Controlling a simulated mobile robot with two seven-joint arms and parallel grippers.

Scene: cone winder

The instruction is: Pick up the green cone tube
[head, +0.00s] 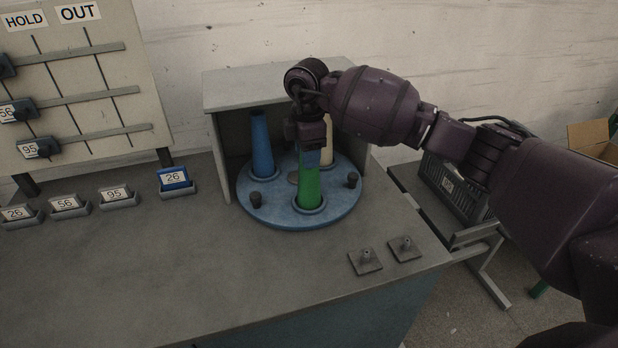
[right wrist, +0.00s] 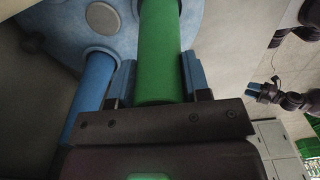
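The green cone tube (head: 309,186) stands upright in a seat on the round blue turntable (head: 261,217). My right gripper (head: 309,157) is over its top from above. In the right wrist view the green tube (right wrist: 160,50) lies between the blue fingertips of my right gripper (right wrist: 160,82), and both appear to press against its sides. The tube's foot is in its seat in the head view. My left gripper (right wrist: 270,88) seems to be the small one with blue tips at the right of the right wrist view; its opening is too small to judge.
A blue cone tube (head: 261,145) stands left of the green one, and a cream one (head: 329,150) behind it on the right, partly hidden by my gripper. A grey hood (head: 225,95) encloses the back.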

